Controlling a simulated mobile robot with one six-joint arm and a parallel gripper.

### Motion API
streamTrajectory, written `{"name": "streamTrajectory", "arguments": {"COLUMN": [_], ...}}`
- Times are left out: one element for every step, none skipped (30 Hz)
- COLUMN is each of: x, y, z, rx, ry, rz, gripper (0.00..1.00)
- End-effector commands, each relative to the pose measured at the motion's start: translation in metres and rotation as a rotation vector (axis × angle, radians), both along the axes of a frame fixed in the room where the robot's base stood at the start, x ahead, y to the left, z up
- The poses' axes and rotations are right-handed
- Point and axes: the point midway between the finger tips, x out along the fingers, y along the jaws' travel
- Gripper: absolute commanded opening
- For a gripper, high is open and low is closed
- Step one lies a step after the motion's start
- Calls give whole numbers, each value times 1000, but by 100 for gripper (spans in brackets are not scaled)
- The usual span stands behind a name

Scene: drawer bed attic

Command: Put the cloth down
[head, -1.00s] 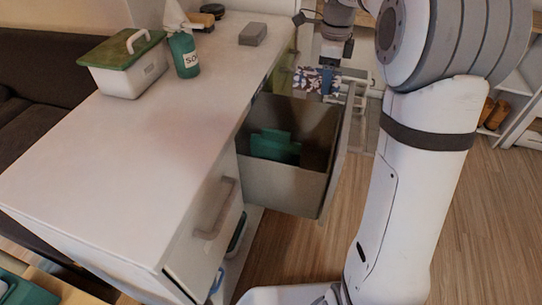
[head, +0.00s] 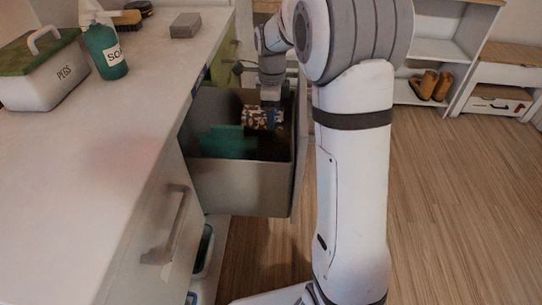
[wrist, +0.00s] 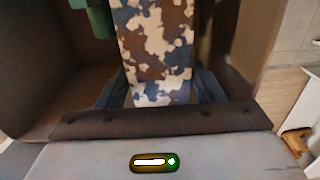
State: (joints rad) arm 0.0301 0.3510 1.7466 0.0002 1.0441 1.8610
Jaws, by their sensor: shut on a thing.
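My gripper (head: 270,103) is shut on a patterned cloth (head: 254,117) in brown, blue and cream. In the head view it is over the back part of the open drawer (head: 240,186), with the cloth at about rim height or just inside. In the wrist view the cloth (wrist: 157,45) hangs away from my gripper (wrist: 155,95), with drawer walls on both sides. A green item (head: 228,142) stands inside the drawer in front of the cloth. The cloth's lower end and the drawer floor beneath it are mostly hidden.
The white counter (head: 95,150) is at the left, with a soap bottle (head: 104,45), a lidded box (head: 45,75), a grey block (head: 185,25) and a brush (head: 127,20). A shelf with brown boots (head: 430,85) stands at the back right. The wooden floor (head: 450,210) at right is clear.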

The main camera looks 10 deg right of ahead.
Motion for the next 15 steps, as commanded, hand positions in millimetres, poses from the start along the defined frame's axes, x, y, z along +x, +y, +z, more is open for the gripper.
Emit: {"name": "streamTrajectory", "arguments": {"x": [-1, -1, 0, -1, -1, 0, 0, 0, 0, 0, 0, 0, 0, 0, 0], "y": [0, 1, 1, 1, 1, 1, 1, 1, 1, 1, 1, 1, 1, 1, 1], "z": [-20, -28, -39, -47, -55, -64, -70, -76, -83, -87, -90, -93, -94, -95, -97], "rx": [0, 0, 0, 0, 0, 0, 0, 0, 0, 0, 1, 0, 0, 0, 0], "ry": [3, 3, 3, 4, 4, 2, 3, 2, 2, 2, 2, 0, 0, -1, -1], "rz": [1, 1, 1, 1, 1, 1, 1, 2, 2, 2, 2, 2, 2, 2, 2], "gripper": [35, 35, 35, 35, 35, 35, 35, 35, 35, 35, 35, 35, 35, 35, 35]}}
